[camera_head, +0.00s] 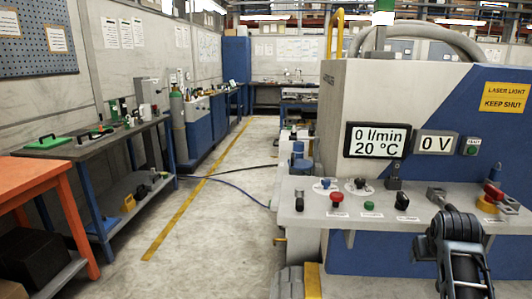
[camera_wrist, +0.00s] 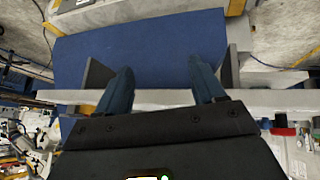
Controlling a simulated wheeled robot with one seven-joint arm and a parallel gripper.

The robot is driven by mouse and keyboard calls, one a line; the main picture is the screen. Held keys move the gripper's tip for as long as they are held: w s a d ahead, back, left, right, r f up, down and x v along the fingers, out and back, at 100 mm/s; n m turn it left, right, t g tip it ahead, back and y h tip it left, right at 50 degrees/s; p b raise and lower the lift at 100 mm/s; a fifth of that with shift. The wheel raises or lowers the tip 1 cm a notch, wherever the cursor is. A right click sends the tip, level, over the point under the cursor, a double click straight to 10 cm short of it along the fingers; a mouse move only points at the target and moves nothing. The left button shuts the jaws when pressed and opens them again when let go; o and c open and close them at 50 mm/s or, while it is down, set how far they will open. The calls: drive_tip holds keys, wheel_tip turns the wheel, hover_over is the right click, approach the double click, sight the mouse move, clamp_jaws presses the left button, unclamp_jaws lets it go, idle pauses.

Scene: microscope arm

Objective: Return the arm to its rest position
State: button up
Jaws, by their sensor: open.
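My gripper (camera_wrist: 160,72) shows in the wrist view with its two blue-grey fingers spread wide apart. Nothing is between the fingers. Beyond them are a pale grey horizontal ledge and a blue panel (camera_wrist: 150,45). In the head view the dark end of my arm (camera_head: 455,235) is at the lower right, in front of the control shelf of a grey and blue machine (camera_head: 340,100). I cannot make out the fingers in that view.
The machine's shelf (camera_head: 345,217) carries a red button (camera_head: 337,197), a green button (camera_head: 367,205), dark knobs and a red-handled part (camera_head: 492,194). Workbenches (camera_head: 95,148) line the left side. The floor aisle (camera_head: 215,200) between is mostly clear, with a blue hose crossing it.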

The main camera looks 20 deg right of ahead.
drive_tip(key=s+a+f+n+t, duration=0.35)
drive_tip(key=s+a, duration=0.35)
drive_tip(key=a, duration=0.5)
drive_tip(key=s+a+f+n+t, duration=0.25)
drive_tip(key=s+a+f, duration=0.35)
drive_tip(key=a, duration=0.5)
drive_tip(key=s+a+r+n+t+y, duration=0.1)
drive_tip(key=s+a+r+t+y, duration=0.3)
drive_tip(key=s+a+r, duration=1.2)
drive_tip(key=s+y, duration=0.1)
drive_tip(key=s, duration=0.2)
drive_tip(key=shift+r+t+y, duration=0.25)
drive_tip(key=shift+t+y, duration=0.05)
drive_tip(key=shift+y, duration=0.1)
